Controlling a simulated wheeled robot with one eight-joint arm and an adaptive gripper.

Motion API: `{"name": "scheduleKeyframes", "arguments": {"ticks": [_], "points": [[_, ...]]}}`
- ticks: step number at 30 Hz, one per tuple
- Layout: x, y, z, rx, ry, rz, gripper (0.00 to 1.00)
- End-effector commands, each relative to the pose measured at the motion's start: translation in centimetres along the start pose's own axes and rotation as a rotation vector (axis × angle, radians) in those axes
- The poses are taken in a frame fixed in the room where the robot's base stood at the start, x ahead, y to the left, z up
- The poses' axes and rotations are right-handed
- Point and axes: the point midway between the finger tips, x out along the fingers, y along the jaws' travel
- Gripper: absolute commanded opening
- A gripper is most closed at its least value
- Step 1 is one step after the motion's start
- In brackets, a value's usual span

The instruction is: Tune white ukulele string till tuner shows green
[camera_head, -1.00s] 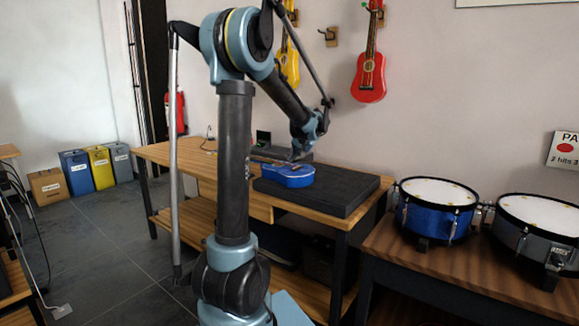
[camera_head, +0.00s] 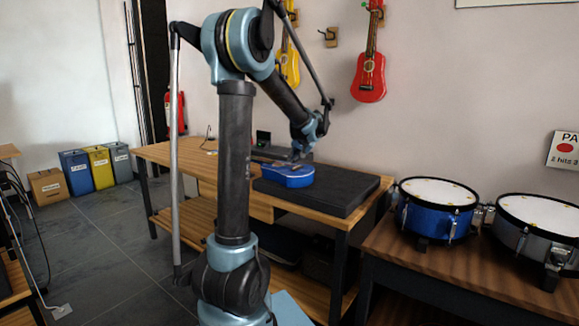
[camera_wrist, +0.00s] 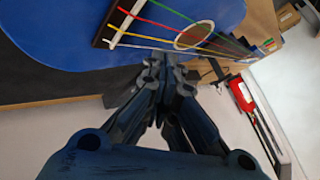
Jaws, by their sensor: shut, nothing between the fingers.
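A blue ukulele (camera_head: 287,177) lies flat on a dark pad (camera_head: 340,193) on the wooden workbench. In the wrist view its blue body (camera_wrist: 60,30) fills the top left. Red, green, yellow and white strings run from the bridge (camera_wrist: 118,24) over the sound hole (camera_wrist: 195,34). The white string (camera_wrist: 140,37) is the one nearest my gripper. My gripper (camera_wrist: 165,60) is shut and empty, its fingertips by the white string near the sound hole. Whether they touch it, I cannot tell. A small dark device with a green patch (camera_head: 263,138) stands behind; its display is unreadable.
A blue drum (camera_head: 436,215) and a grey drum (camera_head: 540,235) stand on a table at the right. A red ukulele (camera_head: 369,75) and a yellow one (camera_head: 289,68) hang on the wall. Several bins stand at the far left. The bench's left part is mostly clear.

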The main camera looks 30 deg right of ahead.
Motion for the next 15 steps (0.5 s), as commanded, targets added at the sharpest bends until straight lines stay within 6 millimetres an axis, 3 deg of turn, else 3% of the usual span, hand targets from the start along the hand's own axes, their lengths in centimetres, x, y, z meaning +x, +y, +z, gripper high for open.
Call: {"name": "scheduleKeyframes", "arguments": {"ticks": [15], "points": [[-0.99,-0.73,-0.71,0.0,0.0,0.0,0.0]]}}
